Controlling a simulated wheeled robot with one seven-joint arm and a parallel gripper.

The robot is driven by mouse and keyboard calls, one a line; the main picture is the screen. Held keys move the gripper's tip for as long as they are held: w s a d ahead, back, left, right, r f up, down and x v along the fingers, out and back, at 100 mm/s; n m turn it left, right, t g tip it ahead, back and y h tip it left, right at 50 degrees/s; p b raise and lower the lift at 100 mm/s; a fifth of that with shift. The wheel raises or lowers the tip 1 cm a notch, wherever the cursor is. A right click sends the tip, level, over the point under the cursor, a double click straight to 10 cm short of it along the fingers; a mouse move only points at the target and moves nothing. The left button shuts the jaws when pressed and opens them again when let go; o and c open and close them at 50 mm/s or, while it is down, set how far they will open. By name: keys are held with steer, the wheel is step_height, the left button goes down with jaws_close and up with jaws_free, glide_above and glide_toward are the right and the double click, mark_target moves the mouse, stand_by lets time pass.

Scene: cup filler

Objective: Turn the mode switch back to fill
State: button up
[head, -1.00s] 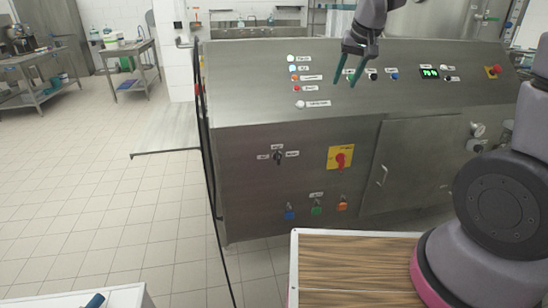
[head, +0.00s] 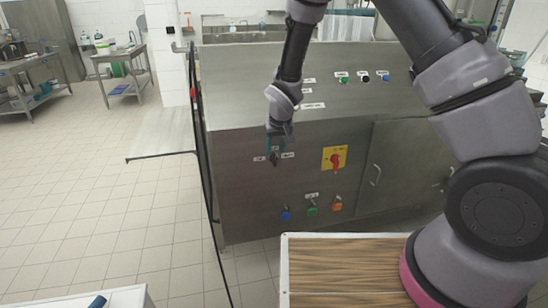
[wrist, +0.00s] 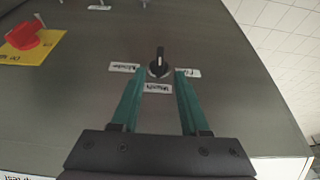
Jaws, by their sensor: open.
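The mode switch (wrist: 159,65) is a small black rotary knob on the grey front panel, with white labels to its left, right and below in the wrist view. Its handle stands roughly upright in that view; the labels read upside down and are hard to make out. In the head view the mode switch (head: 274,159) is partly hidden behind my fingers. My gripper (head: 275,144) is open and empty in front of it. In the wrist view my gripper's green fingers (wrist: 159,73) lie one to each side of the knob; contact cannot be told.
A red rotary switch on a yellow plate (head: 335,159) sits to the right on the same panel. Blue, green and orange buttons (head: 312,208) are below. A black cable (head: 203,150) runs down the cabinet's left edge. A wood-topped table (head: 340,275) stands in front.

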mark_target(275, 155)
steer(key=x, duration=0.5)
jaws_close()
